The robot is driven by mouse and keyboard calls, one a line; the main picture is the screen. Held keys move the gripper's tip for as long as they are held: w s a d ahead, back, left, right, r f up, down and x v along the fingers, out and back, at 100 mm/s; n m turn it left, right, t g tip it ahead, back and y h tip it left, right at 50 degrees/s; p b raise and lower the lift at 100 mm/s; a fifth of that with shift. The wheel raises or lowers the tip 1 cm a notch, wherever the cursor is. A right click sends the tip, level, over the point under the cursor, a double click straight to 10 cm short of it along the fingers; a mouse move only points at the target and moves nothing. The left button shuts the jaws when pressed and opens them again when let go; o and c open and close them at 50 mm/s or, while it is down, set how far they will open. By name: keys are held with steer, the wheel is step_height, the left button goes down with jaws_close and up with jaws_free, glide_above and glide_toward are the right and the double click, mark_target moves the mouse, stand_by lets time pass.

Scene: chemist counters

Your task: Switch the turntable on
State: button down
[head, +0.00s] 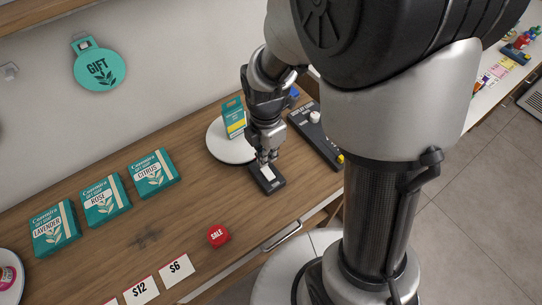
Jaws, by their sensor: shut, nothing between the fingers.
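The turntable (221,151) is a round white disc on the wooden counter. A teal and yellow box (234,118) stands upright on it. In front of it, to the right, lies a small black switch box (277,184) with a pale rocker (267,174) on top. My gripper (265,160) points down over this switch box, at or just above the rocker, and is shut and empty. I cannot tell whether the fingertips touch the rocker. The gripper hides the far part of the switch box and the right edge of the turntable.
A black panel (318,143) with a white knob lies right of the gripper. Several teal soap boxes (105,200) lie at left. A red sale block (218,236) and price cards (141,289) sit near the front edge. The counter's middle is clear.

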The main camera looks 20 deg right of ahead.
step_height(320, 180, up, 8)
steer(key=p, duration=0.2)
steer(key=shift+s, duration=0.45)
steer(key=shift+r, duration=0.1)
steer(key=s+d+r+m+t+b, duration=0.1)
steer(key=s+r+m, duration=0.4)
steer(key=m, duration=0.5)
steer(key=s+d+r+m+t+b, duration=0.1)
steer(key=s+r+m+t, duration=0.2)
steer(key=s+r+m, duration=0.3)
steer(key=s+m, duration=0.2)
steer(key=m, duration=0.3)
steer(key=shift+d+m+t, duration=0.15)
steer(key=shift+m+t, duration=0.15)
steer(key=shift+w+r, duration=0.1)
